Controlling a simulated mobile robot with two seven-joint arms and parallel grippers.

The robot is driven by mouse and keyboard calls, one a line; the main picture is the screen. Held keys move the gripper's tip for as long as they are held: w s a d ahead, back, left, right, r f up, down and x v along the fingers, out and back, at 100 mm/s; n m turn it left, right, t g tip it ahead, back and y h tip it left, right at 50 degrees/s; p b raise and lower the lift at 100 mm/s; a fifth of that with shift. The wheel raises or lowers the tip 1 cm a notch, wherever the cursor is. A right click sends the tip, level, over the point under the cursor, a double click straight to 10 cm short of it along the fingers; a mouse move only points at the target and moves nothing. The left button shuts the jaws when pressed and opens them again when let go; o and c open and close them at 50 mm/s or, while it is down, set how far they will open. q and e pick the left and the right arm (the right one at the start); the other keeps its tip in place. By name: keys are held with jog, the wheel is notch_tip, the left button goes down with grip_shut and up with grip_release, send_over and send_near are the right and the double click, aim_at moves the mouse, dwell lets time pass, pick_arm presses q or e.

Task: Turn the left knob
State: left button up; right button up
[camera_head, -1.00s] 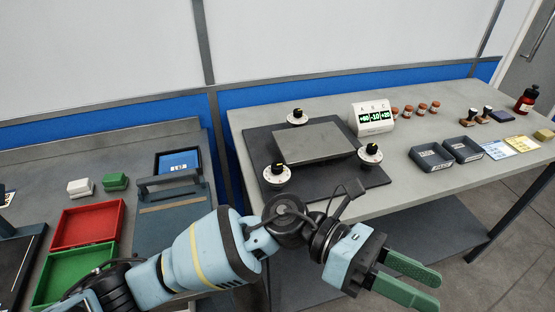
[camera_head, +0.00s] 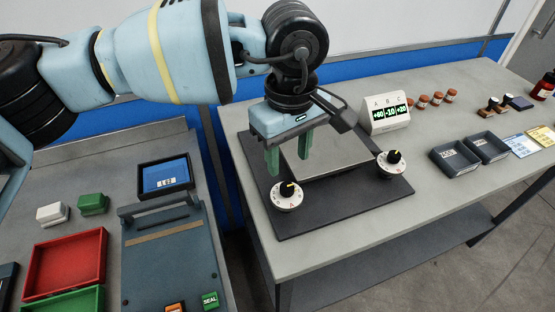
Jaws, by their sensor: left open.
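The left knob (camera_head: 287,194), black with a yellow mark on a white dial, sits at the front left of the dark mat (camera_head: 330,210). A second knob (camera_head: 393,161) of the same kind is at the mat's right. The third knob, at the back, is hidden behind my left gripper. My left gripper (camera_head: 287,161) is open and points down above the mat, behind and above the left knob, with its green fingers apart and nothing between them. I cannot tell whether a finger touches anything. My right gripper is not in view.
A grey plate (camera_head: 325,162) lies between the knobs. A white display (camera_head: 386,113) stands behind it. Dark trays (camera_head: 456,157) are to the right. On the left bench are a red tray (camera_head: 66,262), a green tray (camera_head: 70,300) and a sealer (camera_head: 170,258).

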aim_at(287, 186)
pick_arm(q)
jog(key=shift+w+a+r, duration=0.1)
jog(key=shift+s+f, duration=0.25)
jog(key=shift+f, duration=0.05)
notch_tip(287, 186, down, 6)
jog(key=shift+r, duration=0.1)
jog(key=shift+f, duration=0.7)
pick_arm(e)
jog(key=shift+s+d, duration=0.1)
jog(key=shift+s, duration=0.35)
pick_arm(q)
jog(key=shift+c, duration=0.5)
jog(key=c, duration=0.9)
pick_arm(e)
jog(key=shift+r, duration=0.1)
